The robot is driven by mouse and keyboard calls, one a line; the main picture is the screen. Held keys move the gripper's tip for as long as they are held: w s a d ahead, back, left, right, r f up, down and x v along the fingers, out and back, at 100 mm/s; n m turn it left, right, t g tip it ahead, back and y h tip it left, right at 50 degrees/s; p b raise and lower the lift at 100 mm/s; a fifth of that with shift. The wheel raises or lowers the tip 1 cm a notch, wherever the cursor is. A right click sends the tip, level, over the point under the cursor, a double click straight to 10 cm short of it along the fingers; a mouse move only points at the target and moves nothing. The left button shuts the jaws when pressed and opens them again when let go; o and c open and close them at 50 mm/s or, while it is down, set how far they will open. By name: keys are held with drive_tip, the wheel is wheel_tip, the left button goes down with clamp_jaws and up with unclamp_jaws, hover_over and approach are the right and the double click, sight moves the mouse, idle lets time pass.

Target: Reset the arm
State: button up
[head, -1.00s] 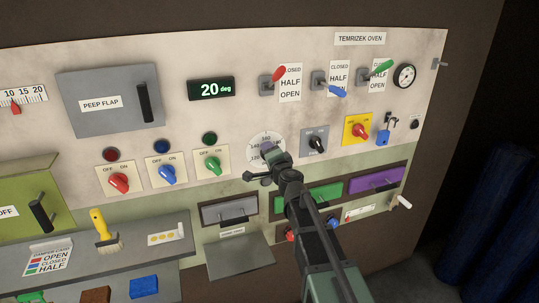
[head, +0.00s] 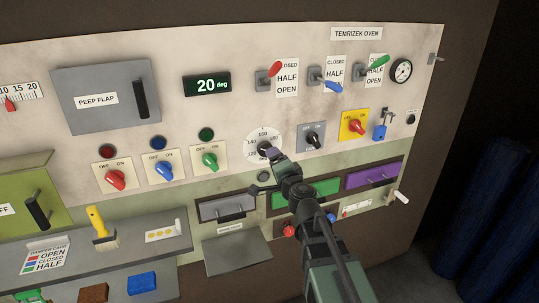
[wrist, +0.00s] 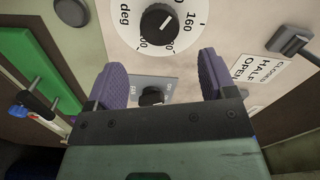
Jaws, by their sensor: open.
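My gripper (head: 266,174) is in front of the oven panel, just below the round white temperature dial (head: 263,138) with its black knob. In the wrist view its two purple fingers (wrist: 163,78) are spread wide with nothing between them. The dial's black knob (wrist: 159,24) lies beyond the fingertips, apart from them. A smaller black fan knob (wrist: 151,97) shows behind the gap between the fingers. The display (head: 207,85) reads 20 deg. My arm hides part of the lower panel.
Red, blue and green damper levers (head: 325,84) stick out at the upper right. Drawers with handles (head: 228,207) and a protruding white crank (head: 401,196) are near my arm.

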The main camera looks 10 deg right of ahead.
drive_tip(key=shift+s+d, duration=0.15)
drive_tip(key=shift+s, duration=0.85)
drive_tip(key=s+a+f+n+g+y+p, duration=0.2)
drive_tip(key=s+a+f+n+g+y, duration=0.2)
drive_tip(key=s+a+f+n+g, duration=0.55)
drive_tip(key=s+d+f+n+g+h+p, duration=0.1)
drive_tip(key=s+d+n+g+h+p, duration=0.2)
drive_tip(key=s+d+g+h, duration=0.3)
drive_tip(key=s+d+g+p, duration=0.1)
drive_tip(key=s+d+g, duration=0.1)
drive_tip(key=s, duration=0.3)
drive_tip(key=shift+s+f+h, duration=0.25)
drive_tip(key=shift+f+h, duration=0.05)
drive_tip(key=shift+f, duration=0.1)
